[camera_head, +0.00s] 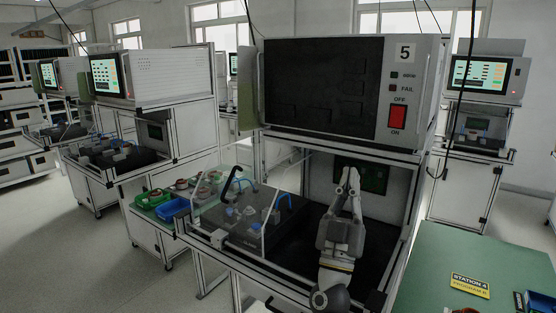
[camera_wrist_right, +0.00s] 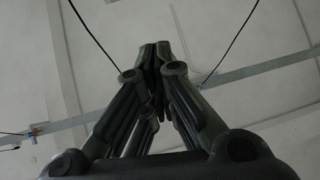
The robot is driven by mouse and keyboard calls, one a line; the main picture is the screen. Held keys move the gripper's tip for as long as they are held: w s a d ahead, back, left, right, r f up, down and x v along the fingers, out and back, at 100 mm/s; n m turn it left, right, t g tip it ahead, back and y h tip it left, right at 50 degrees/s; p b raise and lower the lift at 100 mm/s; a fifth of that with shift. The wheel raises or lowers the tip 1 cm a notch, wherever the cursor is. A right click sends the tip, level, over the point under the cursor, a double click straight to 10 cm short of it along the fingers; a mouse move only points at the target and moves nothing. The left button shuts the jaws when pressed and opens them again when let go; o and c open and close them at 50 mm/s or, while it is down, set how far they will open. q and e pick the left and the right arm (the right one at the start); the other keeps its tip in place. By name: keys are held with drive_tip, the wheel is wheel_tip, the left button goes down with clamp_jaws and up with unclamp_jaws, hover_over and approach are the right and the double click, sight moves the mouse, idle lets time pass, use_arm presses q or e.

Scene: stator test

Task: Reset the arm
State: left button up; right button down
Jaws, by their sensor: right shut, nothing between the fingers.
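My right gripper (camera_head: 350,180) points upward in front of the station marked 5, above its dark work surface. In the right wrist view its fingers (camera_wrist_right: 155,55) meet at the tips, shut and empty, with the ceiling behind them. My right arm reaches up from the bottom of the head view. My left gripper does not show in either view.
The test machine (camera_head: 410,60) with a red switch stands right behind the gripper. A dark fixture (camera_head: 245,220) with a clear cover is left of it. A green tray (camera_head: 150,199) and a blue bin (camera_head: 173,209) sit further left. A green table (camera_head: 480,255) is at right.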

drive_tip(key=s+a+f+n+g+y, duration=0.25)
drive_tip(key=f+y, duration=0.25)
drive_tip(key=f, duration=0.4)
drive_tip(key=s+a+f+n+g+y, duration=0.1)
drive_tip(key=s+f+n+g+y, duration=0.1)
drive_tip(key=f+n+g+y, duration=0.45)
drive_tip(key=s+a+f+n+g+y, duration=0.1)
drive_tip(key=s+f+y, duration=0.25)
drive_tip(key=f, duration=0.65)
drive_tip(key=s+d+f+m+g+h, duration=0.1)
drive_tip(key=s+d+f+m+g, duration=0.15)
drive_tip(key=s+f+g, duration=0.6)
drive_tip(key=s+d+f+m+g+h, duration=0.15)
drive_tip(key=s+d+f, duration=0.3)
drive_tip(key=s, duration=0.55)
drive_tip(key=s+d+f+m+g+h, duration=0.15)
drive_tip(key=s+d+f, duration=0.3)
drive_tip(key=s, duration=0.45)
wheel_tip(320, 180, down, 27)
drive_tip(key=s+g, duration=0.2)
drive_tip(key=g, duration=0.1)
drive_tip(key=s+d+f+h, duration=0.1)
drive_tip(key=s+d+f, duration=0.1)
drive_tip(key=s+f, duration=1.4)
drive_tip(key=shift+s+g, duration=0.35)
drive_tip(key=shift+s, duration=0.15)
drive_tip(key=shift+n, duration=0.25)
